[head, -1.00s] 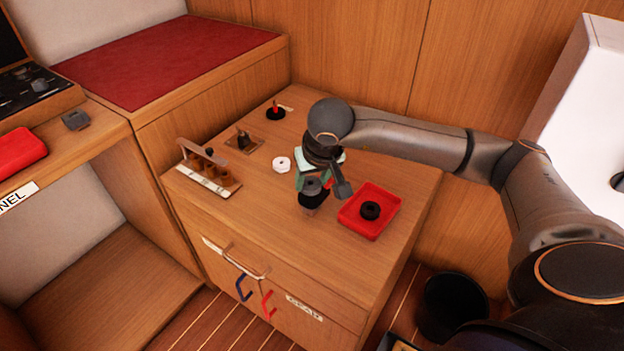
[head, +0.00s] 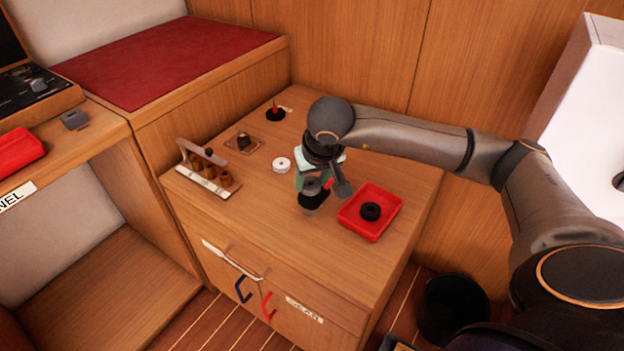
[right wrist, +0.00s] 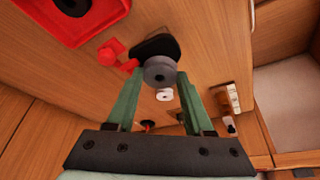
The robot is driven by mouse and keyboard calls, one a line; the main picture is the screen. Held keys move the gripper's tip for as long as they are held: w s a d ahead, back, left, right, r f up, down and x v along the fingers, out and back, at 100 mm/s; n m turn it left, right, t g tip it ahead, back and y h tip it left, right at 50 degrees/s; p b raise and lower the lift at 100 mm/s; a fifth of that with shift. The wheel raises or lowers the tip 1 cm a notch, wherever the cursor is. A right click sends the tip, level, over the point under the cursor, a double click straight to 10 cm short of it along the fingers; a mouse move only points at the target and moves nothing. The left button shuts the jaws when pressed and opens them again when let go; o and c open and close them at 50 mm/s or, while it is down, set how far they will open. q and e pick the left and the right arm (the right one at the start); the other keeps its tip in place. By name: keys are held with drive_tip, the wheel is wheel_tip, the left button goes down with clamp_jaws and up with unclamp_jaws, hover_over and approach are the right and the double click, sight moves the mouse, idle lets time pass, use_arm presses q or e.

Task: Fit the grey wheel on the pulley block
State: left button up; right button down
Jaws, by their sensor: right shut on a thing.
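My right gripper (head: 311,181) has green fingers pointing down, and in the right wrist view its fingertips (right wrist: 159,76) are on either side of the grey wheel (right wrist: 160,71). The gripper is shut on this wheel. The wheel also shows in the head view (head: 311,187). The black, rounded pulley block (right wrist: 155,46) shows right beside and behind the wheel, with a red knobbed part (right wrist: 110,52) at its side. In the head view the block (head: 315,203) is partly covered by the wheel. I cannot tell whether the wheel is seated on it. My left gripper is out of view.
A red tray (head: 387,230) holding a black wheel (head: 370,211) lies close to the right of the gripper. A white wheel (head: 281,164), a rack of wooden cups (head: 208,172), a small black fitting (head: 243,142) and a black disc with a red peg (head: 275,113) stand further left. The cabinet top's front is clear.

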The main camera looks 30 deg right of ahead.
use_arm(q)
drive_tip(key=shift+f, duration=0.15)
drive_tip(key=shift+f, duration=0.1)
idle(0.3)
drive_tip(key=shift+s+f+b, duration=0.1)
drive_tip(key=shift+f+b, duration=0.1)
drive_tip(key=shift+b, duration=0.15)
idle(0.3)
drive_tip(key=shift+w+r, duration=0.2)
idle(0.4)
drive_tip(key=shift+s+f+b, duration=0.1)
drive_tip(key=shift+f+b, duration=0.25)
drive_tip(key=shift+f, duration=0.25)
idle(0.7)
